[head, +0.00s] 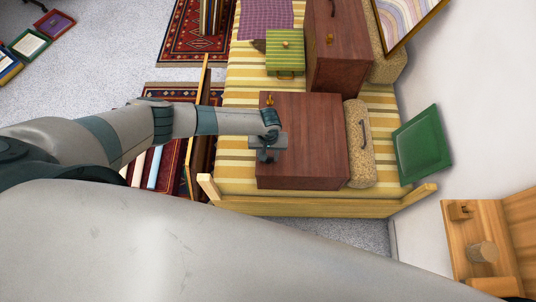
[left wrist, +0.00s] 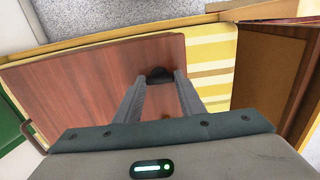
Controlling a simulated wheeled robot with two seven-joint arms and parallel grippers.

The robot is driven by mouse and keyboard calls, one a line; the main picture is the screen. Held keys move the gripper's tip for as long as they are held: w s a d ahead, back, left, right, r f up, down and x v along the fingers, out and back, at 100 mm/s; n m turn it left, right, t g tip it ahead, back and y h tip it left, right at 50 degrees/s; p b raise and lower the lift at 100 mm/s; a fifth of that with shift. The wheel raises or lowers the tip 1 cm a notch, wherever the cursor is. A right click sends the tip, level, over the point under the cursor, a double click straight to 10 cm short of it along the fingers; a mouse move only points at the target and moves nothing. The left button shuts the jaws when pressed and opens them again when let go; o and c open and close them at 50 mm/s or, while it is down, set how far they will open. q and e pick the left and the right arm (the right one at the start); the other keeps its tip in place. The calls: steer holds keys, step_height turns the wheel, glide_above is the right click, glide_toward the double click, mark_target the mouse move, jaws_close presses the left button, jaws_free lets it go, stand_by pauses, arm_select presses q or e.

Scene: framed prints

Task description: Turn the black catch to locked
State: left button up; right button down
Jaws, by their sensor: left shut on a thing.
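The black catch (left wrist: 158,74) is a small dark piece near the edge of a reddish-brown wooden case (left wrist: 85,80). In the left wrist view it sits between the fingertips of my left gripper (left wrist: 160,76), which is shut on it. In the head view my left gripper (head: 268,156) is at the left part of the wooden case (head: 315,140) and hides the catch. Fingers and catch are too small to tell which way the catch is turned. My right gripper is not in view.
The case lies on a yellow striped bench (head: 235,150) with a wooden frame. Another brown case (head: 345,50) and a green striped box (head: 285,55) are behind.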

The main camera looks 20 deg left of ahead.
arm_select(q)
steer(key=shift+m, duration=0.4)
steer(key=m, duration=0.2)
steer(key=shift+m+p, duration=0.3)
steer(key=m, duration=1)
steer(key=shift+b, duration=0.3)
steer(key=shift+m+b, duration=0.3)
steer(key=shift+m, duration=2)
steer(key=o, duration=1.1)
steer(key=shift+c, duration=0.2)
steer(key=shift+r, duration=0.2)
step_height(320, 180, up, 17)
steer(key=b, duration=0.2)
